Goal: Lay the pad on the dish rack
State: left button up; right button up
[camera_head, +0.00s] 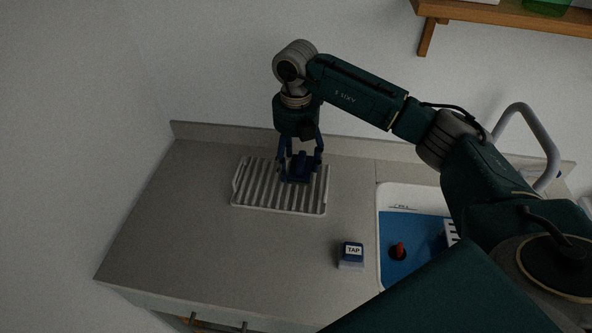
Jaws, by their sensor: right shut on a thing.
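The dish rack (262,199) is a pale ribbed tray lying on the grey counter, left of the sink. My right gripper (299,172) points down over the rack's right rear part. It is shut on a small dark blue pad (297,178). The pad shows over the ribs, and I cannot tell whether it touches them. The gripper's fingers partly hide the pad. My left gripper is not in view.
A curved grey faucet (541,132) rises at right. The counter's left part is clear.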

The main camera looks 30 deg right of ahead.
aim_at(296, 174)
notch_tip(296, 174, down, 4)
jog(key=shift+f+p, duration=0.1)
jog(key=shift+p, duration=0.35)
jog(key=shift+f, duration=0.2)
jog(key=shift+f, duration=0.2)
jog(key=o, duration=1.1)
jog(key=shift+o, duration=0.2)
jog(key=shift+r, duration=0.15)
